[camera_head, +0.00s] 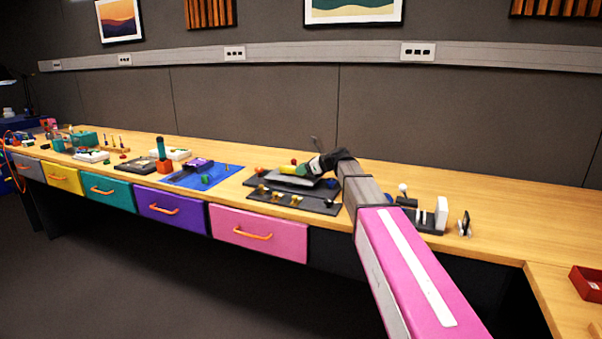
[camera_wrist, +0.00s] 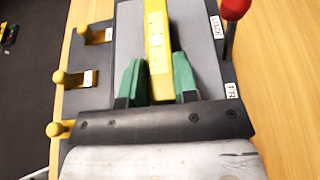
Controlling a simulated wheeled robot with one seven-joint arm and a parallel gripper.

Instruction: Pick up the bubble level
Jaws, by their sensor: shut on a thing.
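The bubble level, a yellow bar (camera_wrist: 157,40), lies lengthwise between the green fingers of my gripper (camera_wrist: 158,75) in the wrist view. The fingers press on its two long sides, and my gripper is shut on it. Its near end is close to the dark gripper body. In the head view the yellow bar (camera_head: 288,169) shows small at the tip of my gripper (camera_head: 299,169), over the grey top of the dark panel. I cannot tell whether it touches the panel.
A red-knobbed lever (camera_wrist: 235,9) stands right of the bar beside white labels. Several yellow knobs (camera_wrist: 60,78) line the panel's left part. A dark block with white pieces (camera_head: 441,213) stands right of my arm. The wooden bench (camera_head: 520,215) farther right is largely clear.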

